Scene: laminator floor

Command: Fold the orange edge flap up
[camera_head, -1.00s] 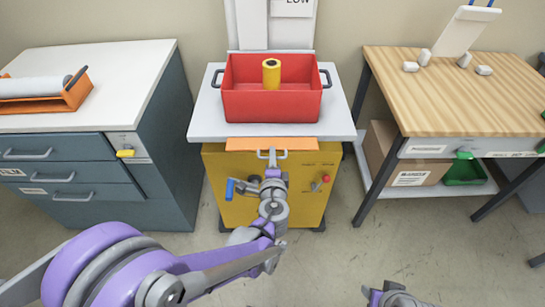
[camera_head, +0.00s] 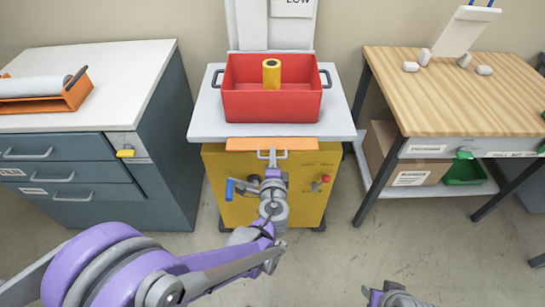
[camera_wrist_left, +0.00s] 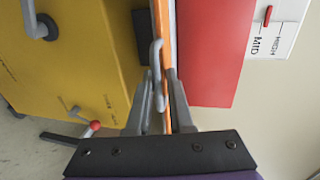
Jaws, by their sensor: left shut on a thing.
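The orange edge flap (camera_head: 272,144) runs along the front edge of the white table top, above the yellow cabinet. A grey loop handle (camera_head: 284,154) sits on its front. My left gripper (camera_head: 271,164) is shut on the handle, coming from below and in front. In the left wrist view the flap (camera_wrist_left: 169,25) shows as a thin orange strip, nearly edge-on. There the left gripper (camera_wrist_left: 158,95) has its fingers on either side of the handle bar (camera_wrist_left: 157,55). Only a small end of my right arm shows at the bottom of the head view; its fingertips are not visible.
A red bin (camera_head: 271,106) with a yellow roll (camera_head: 271,73) stands on the white top (camera_head: 210,122). The yellow cabinet (camera_head: 300,205) has a blue-gripped crank and a red knob. Blue-grey drawers (camera_head: 160,140) stand left, a wooden bench (camera_head: 460,100) right.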

